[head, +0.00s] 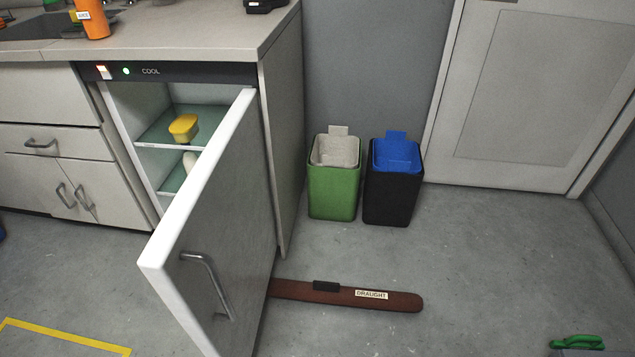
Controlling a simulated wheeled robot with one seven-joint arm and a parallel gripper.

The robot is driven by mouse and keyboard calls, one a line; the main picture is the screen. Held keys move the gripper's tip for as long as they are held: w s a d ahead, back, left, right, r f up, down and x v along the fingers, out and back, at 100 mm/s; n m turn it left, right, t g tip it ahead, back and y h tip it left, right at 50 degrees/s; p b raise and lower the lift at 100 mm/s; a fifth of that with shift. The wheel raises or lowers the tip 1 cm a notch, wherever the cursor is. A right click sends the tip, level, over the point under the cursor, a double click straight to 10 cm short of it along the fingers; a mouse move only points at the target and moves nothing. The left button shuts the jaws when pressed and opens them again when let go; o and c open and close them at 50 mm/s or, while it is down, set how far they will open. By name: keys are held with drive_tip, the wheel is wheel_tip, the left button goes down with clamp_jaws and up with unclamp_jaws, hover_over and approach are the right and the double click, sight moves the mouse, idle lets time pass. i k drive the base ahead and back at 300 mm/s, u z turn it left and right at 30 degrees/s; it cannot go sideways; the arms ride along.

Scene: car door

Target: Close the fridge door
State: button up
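The fridge is built in under the counter, below a dark panel marked COOL (170,71). Its door (228,190) stands wide open, swung out towards me, hinged on the right side. The door's outer face is grey with a white edge, and a curved metal handle (209,285) sits low on it. Inside, glass shelves (165,130) show, with a yellow item (184,127) on the upper one and a pale item (190,160) partly hidden behind the door. My gripper is not in view.
A brown draught excluder (390,300) lies on the floor, its left end hidden by the door. A green bin (333,185) and a black bin with blue liner (392,190) stand by the wall. A green-handled tool (577,342) lies at lower right. Yellow tape (60,338) marks the floor.

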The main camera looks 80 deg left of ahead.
sight(209, 257)
drive_tip(key=u, duration=3.3)
drive_tip(key=i, duration=0.5)
drive_tip(key=z, duration=0.2)
drive_tip(key=k, duration=0.45)
drive_tip(key=z, duration=0.5)
drive_tip(key=k, duration=0.85)
drive_tip(key=u, duration=0.3)
drive_tip(key=i, duration=0.85)
drive_tip(key=u, duration=0.1)
